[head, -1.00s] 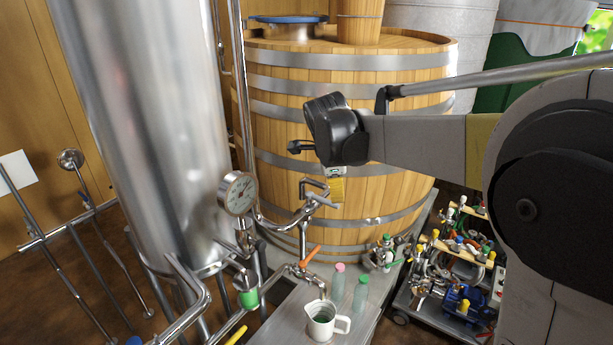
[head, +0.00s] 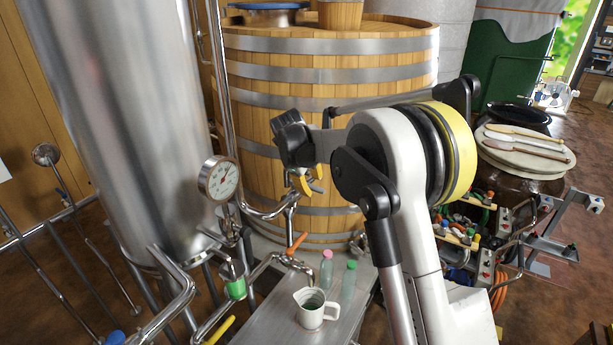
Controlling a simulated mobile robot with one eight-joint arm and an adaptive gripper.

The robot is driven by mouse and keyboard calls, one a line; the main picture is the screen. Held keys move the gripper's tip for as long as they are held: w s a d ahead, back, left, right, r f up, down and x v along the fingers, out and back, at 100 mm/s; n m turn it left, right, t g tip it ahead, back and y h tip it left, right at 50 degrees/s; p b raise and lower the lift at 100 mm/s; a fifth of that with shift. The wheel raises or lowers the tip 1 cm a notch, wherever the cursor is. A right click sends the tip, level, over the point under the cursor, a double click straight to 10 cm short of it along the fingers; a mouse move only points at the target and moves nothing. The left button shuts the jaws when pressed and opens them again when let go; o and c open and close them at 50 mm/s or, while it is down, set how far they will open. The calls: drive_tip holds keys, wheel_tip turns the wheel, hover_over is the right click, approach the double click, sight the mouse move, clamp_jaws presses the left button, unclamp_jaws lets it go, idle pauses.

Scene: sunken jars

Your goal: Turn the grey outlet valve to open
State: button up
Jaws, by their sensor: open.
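The grey outlet valve (head: 291,201) sits on the metal pipe at the lower front of the wooden vat (head: 255,130). My gripper (head: 306,185) hangs just above and in front of it, pointing down, with its yellow-marked fingers apart and nothing seen between them. The fingers overlap the valve in the picture and hide most of its handle. I cannot tell whether they touch it or which way the handle points.
An orange-handled tap (head: 296,243) is below the valve. A white jug (head: 313,309) and two bottles, pink-capped (head: 326,268) and green-capped (head: 348,282), stand on the metal bench (head: 262,325). A steel tank with a gauge (head: 218,179) is at left.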

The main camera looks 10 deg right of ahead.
drive_tip(key=shift+f, duration=0.1)
drive_tip(key=shift+d+f, duration=0.1)
drive_tip(key=shift+f, duration=0.05)
drive_tip(key=shift+b+x, duration=0.9)
drive_tip(key=shift+x, duration=0.1)
